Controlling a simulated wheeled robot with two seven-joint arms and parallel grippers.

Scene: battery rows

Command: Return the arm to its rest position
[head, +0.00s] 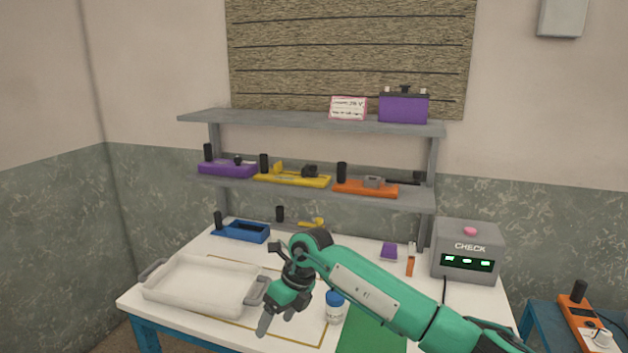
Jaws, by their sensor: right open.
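My right arm comes in from the lower right across the table. Its gripper (276,319) hangs low over the front of the table, pointing down and slightly left, with its fingers apart and nothing seen between them. It is between the white tray (205,308) and a small white bottle with a blue lid (334,312). The forearm covers part of the table behind it. My left gripper is not in view.
A grey CHECK box (466,250) with green lit displays stands at the right rear. A green mat (370,338) lies at the front. A blue holder (242,232) stands at the rear left. The shelf (310,120) holds several coloured units above the table's back.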

